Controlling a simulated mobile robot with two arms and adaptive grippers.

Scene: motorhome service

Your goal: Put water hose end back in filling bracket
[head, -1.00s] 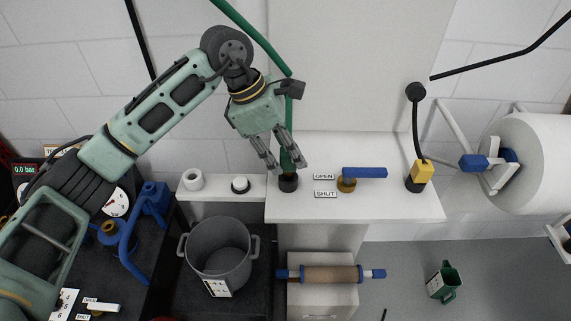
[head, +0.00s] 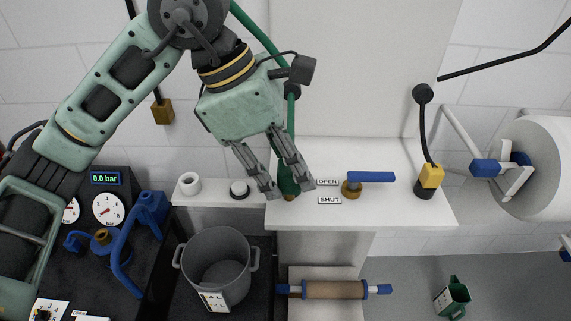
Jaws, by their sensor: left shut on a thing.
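The green water hose (head: 258,32) comes down from the top, past a dark round mount (head: 293,91), to its dark green end (head: 288,174). I cannot make out the filling bracket for certain; the area behind the hose end is hidden. I cannot tell whether the tip touches the shelf. My right gripper is out of view.
Right of the hose end are OPEN and SHUT labels and a brass valve with a blue handle (head: 370,177). A yellow-collared black hose (head: 429,176) stands farther right. A grey pot (head: 218,262) stands below.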

